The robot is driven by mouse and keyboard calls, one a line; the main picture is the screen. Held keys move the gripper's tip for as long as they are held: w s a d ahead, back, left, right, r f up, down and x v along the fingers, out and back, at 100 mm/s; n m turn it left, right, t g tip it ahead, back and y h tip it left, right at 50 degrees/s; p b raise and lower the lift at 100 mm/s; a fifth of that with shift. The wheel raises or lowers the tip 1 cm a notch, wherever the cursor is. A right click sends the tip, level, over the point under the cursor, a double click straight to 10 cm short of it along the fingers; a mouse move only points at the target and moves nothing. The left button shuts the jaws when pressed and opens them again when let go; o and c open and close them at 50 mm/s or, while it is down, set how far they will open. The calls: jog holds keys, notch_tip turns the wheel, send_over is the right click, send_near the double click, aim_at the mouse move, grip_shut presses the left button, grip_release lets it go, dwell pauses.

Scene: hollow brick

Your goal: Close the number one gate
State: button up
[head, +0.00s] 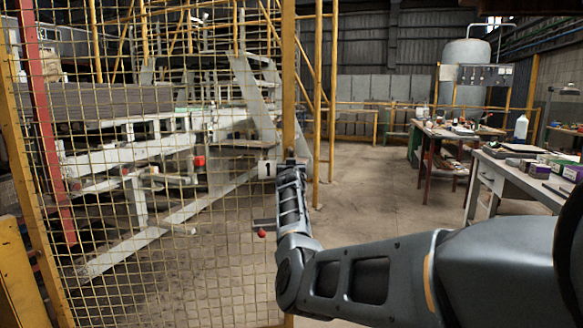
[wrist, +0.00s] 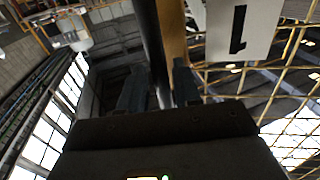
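The number one gate is a yellow wire-mesh panel (head: 130,200) filling the left of the head view, with a yellow upright (head: 289,80) at its right edge. A white sign (head: 267,170) with a black 1 is on it beside the upright; the sign also shows large in the wrist view (wrist: 240,28). A latch with a red knob (head: 262,233) is lower down. My gripper (head: 291,163) is at the upright, just right of the sign. In the wrist view its fingers (wrist: 160,85) are apart, with a dark bar (wrist: 150,35) between them; contact cannot be told.
Right of the gate is open concrete floor (head: 370,190). Cluttered workbenches (head: 500,165) stand at the right, and a yellow railing (head: 350,110) runs behind. Steel framework (head: 110,160) stands behind the mesh. A yellow post (head: 20,275) is at the lower left.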

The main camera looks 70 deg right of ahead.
jog(key=shift+o, duration=0.3)
jog(key=shift+a, duration=0.15)
jog(key=p+v, duration=0.1)
jog(key=v, duration=0.6)
jog(key=shift+a, duration=0.3)
